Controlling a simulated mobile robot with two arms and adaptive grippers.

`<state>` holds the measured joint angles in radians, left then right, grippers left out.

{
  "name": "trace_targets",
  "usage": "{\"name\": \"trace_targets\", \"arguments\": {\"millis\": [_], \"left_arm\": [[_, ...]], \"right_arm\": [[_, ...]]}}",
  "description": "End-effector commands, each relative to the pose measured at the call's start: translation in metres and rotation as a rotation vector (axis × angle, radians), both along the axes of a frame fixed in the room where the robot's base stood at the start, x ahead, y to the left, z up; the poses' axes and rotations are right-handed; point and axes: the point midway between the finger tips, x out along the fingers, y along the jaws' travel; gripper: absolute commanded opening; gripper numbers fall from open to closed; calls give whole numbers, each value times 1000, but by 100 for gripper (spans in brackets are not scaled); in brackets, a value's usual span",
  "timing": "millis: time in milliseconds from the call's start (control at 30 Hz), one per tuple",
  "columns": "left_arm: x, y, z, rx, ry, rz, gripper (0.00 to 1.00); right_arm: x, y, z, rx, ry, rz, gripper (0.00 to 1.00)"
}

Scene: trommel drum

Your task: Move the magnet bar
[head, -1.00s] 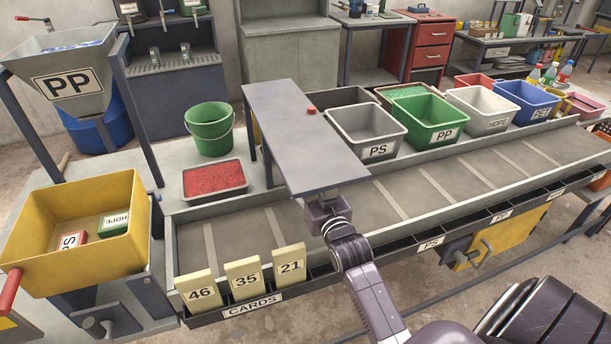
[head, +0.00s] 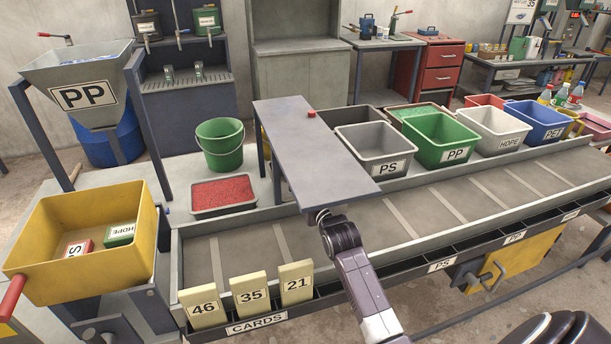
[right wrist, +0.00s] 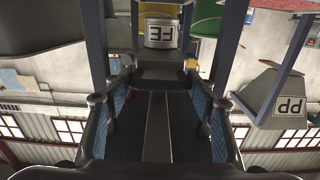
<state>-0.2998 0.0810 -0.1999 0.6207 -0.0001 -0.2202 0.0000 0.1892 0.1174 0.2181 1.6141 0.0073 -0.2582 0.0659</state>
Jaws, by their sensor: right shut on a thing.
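My right gripper (right wrist: 160,105) shows in the right wrist view with its two blue-padded fingers on either side of a dark bar with a paler strip, which I take to be the magnet bar (right wrist: 157,130). In the head view my right arm reaches up from the bottom to the near end of a raised grey plate (head: 312,150). The plate hides the gripper and the bar there. A small red knob (head: 311,114) shows at the plate's right edge. My left gripper is not in view.
The plate stands over the conveyor belt (head: 405,215). Sorting bins such as the grey PS bin (head: 376,168) stand close on its right. A green bucket (head: 219,158) and a tray of red granules (head: 222,192) are on its left. Number cards (head: 251,295) line the front edge.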

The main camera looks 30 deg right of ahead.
Motion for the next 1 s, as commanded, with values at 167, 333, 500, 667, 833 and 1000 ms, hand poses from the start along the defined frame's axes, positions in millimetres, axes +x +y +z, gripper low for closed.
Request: {"name": "trace_targets", "arguments": {"millis": [167, 333, 500, 667, 833, 1000], "left_arm": [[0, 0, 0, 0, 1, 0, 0], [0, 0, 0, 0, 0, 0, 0], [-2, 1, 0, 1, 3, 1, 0], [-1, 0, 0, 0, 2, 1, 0], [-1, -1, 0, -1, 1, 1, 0], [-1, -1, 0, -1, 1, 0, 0]], "right_arm": [[1, -1, 4, -3, -8, -1, 67], [0, -1, 3, -2, -6, -1, 67], [-3, 1, 2, -2, -5, 0, 67], [-21, 5, 1, -2, -4, 0, 67], [-55, 13, 0, -1, -2, 0, 67], [-87, 20, 1, -3, -3, -1, 67]]}}
